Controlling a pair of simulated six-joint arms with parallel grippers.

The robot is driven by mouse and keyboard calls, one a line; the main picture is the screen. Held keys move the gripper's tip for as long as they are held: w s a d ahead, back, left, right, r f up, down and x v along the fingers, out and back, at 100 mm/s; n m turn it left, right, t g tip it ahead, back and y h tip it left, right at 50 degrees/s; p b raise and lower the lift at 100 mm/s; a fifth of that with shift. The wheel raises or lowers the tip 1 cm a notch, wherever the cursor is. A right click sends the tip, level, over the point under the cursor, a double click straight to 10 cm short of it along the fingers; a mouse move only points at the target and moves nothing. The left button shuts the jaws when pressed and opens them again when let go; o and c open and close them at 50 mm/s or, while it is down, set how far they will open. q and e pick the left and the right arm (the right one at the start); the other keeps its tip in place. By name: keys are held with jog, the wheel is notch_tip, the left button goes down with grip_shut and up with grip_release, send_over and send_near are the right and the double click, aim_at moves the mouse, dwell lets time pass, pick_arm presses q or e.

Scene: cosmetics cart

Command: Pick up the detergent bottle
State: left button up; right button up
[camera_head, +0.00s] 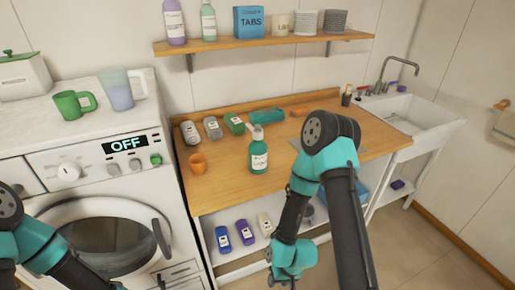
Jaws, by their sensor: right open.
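A washing machine (105,165) stands left, a sink (415,112) right.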

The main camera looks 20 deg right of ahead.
dwell(0.4)
pick_arm(q)
jog(key=o, duration=1.1)
jog(key=shift+w, duration=0.1)
